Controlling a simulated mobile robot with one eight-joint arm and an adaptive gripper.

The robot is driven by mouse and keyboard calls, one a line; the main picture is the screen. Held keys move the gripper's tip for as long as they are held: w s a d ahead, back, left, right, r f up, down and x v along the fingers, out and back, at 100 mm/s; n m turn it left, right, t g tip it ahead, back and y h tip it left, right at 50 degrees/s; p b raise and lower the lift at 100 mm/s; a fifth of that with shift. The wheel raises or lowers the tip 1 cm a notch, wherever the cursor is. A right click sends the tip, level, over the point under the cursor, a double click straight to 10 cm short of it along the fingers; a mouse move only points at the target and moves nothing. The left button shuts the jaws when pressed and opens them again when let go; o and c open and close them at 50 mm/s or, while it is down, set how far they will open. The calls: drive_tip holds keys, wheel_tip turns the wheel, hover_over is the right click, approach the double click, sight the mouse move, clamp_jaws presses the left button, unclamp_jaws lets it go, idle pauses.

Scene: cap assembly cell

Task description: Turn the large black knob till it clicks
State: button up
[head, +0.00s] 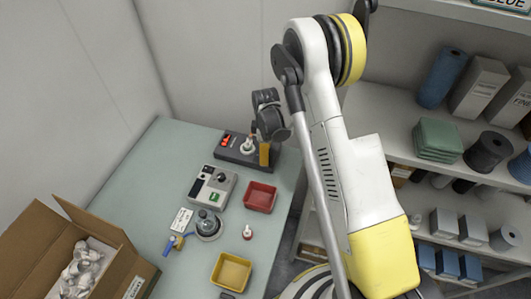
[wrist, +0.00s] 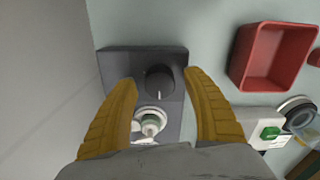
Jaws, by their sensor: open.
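The large black knob (wrist: 160,82) sits on a dark grey box (wrist: 118,62) in the wrist view. It is round, with a short white pointer line towards the bottom of the picture. My gripper (wrist: 159,79) is open, its two yellow fingers apart on either side of the knob, with the knob seen between the tips. I cannot tell whether they reach around it. In the head view my gripper (head: 264,155) is over the right end of the box (head: 231,154), and the knob is hidden. A white fitting (wrist: 150,121) stands on the box beside the knob.
A red tray (head: 260,197), a grey unit with a green button (head: 212,186), a yellow tray (head: 231,272) and a round grey device (head: 208,225) stand on the table. An open carton (head: 118,279) is at front left. A wall borders the left. Shelves (head: 390,110) stand right.

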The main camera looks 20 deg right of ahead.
drive_tip(key=c, duration=1.2)
